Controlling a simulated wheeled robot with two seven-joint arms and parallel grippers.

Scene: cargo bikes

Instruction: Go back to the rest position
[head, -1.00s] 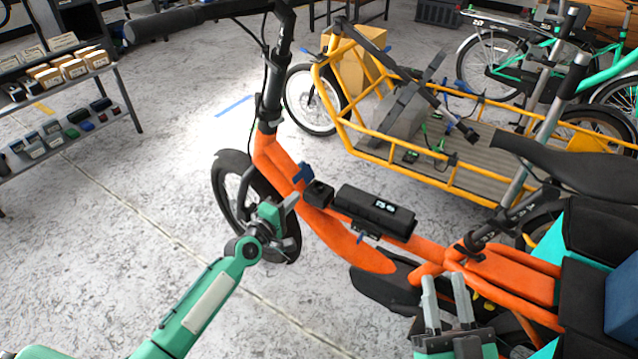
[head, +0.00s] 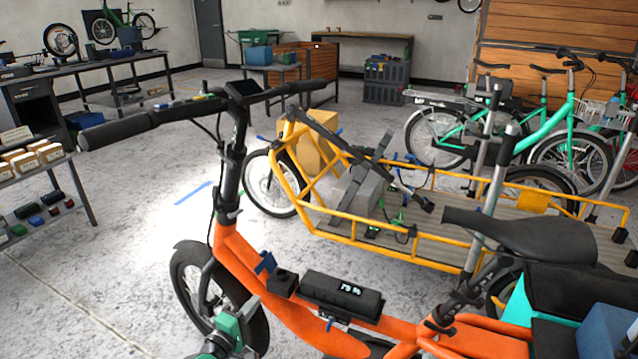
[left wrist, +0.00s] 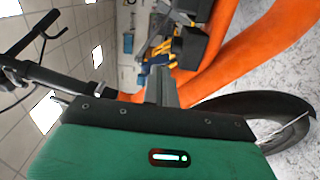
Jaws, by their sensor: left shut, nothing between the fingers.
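My left gripper (head: 250,306) is at the bottom of the head view, in front of the orange cargo bike (head: 285,315) and close to its front wheel. Its fingers are shut with nothing between them. They also show in the left wrist view (left wrist: 161,85), pointing toward the orange frame (left wrist: 232,75). Whether they touch the bike I cannot tell. A black battery (head: 341,294) with a lit percentage display sits on the orange frame. My right gripper is not in view.
The bike's handlebar (head: 155,122) reaches out to the left. A yellow cargo bike (head: 355,238) stands behind, with green bikes (head: 540,140) beyond it. A shelf with small boxes (head: 35,165) is at the left. The floor (head: 110,260) between shelf and bike is clear.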

